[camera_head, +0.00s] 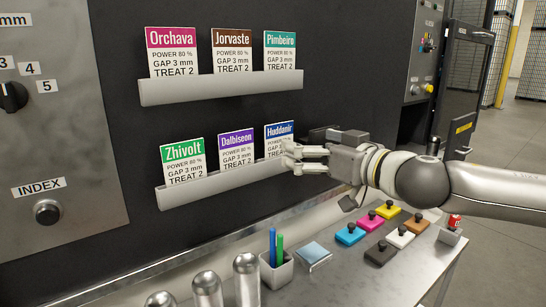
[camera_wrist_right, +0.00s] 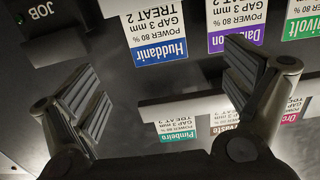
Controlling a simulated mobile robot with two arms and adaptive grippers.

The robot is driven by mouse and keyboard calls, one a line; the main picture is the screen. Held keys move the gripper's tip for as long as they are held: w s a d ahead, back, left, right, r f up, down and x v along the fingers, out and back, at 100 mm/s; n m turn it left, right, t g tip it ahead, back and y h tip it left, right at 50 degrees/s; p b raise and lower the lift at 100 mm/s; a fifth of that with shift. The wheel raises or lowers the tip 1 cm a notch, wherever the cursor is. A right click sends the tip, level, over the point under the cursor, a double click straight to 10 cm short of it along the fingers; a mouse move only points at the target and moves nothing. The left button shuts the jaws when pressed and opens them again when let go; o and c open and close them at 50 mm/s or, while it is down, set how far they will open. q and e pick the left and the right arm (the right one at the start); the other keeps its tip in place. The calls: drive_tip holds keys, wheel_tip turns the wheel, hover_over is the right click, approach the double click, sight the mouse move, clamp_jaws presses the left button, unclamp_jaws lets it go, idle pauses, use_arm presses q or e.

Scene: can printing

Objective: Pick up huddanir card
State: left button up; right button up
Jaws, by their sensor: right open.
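The Huddanir card (camera_head: 279,132), white with a blue header, stands in the right end of the lower card rail (camera_head: 225,182). My right gripper (camera_head: 300,157) is close to it and hides its lower part. In the right wrist view the Huddanir card (camera_wrist_right: 157,40) appears upside down. It lies ahead of the space between the two spread fingers of my right gripper (camera_wrist_right: 165,85). The gripper is open with nothing in it. I cannot tell whether a finger touches the card or rail. My left gripper is not in view.
The Dalbiseon card (camera_head: 237,150) and Zhivolt card (camera_head: 183,161) stand left in the same rail. An upper rail (camera_head: 220,88) holds Orchava, Jorvaste and Pimbeiro cards. Below are a pen cup (camera_head: 276,272), metal cylinders and several coloured pads on a bench (camera_head: 335,285).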

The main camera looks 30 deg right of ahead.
sight(280, 136)
drive_tip(key=shift+w+a+p, duration=0.2)
drive_tip(key=shift+w+p, duration=2)
drive_tip(key=shift+w, duration=0.45)
drive_tip(key=shift+w+r+p, duration=0.15)
drive_tip(key=shift+w+p, duration=0.15)
drive_tip(key=shift+p, duration=0.25)
drive_tip(key=w+p, duration=0.3)
drive_tip(key=shift+w+d, duration=0.1)
drive_tip(key=shift+w, duration=0.25)
drive_tip(key=shift+w+f+p, duration=0.25)
drive_tip(key=shift+w+p, duration=0.1)
drive_tip(key=shift+w, duration=0.1)
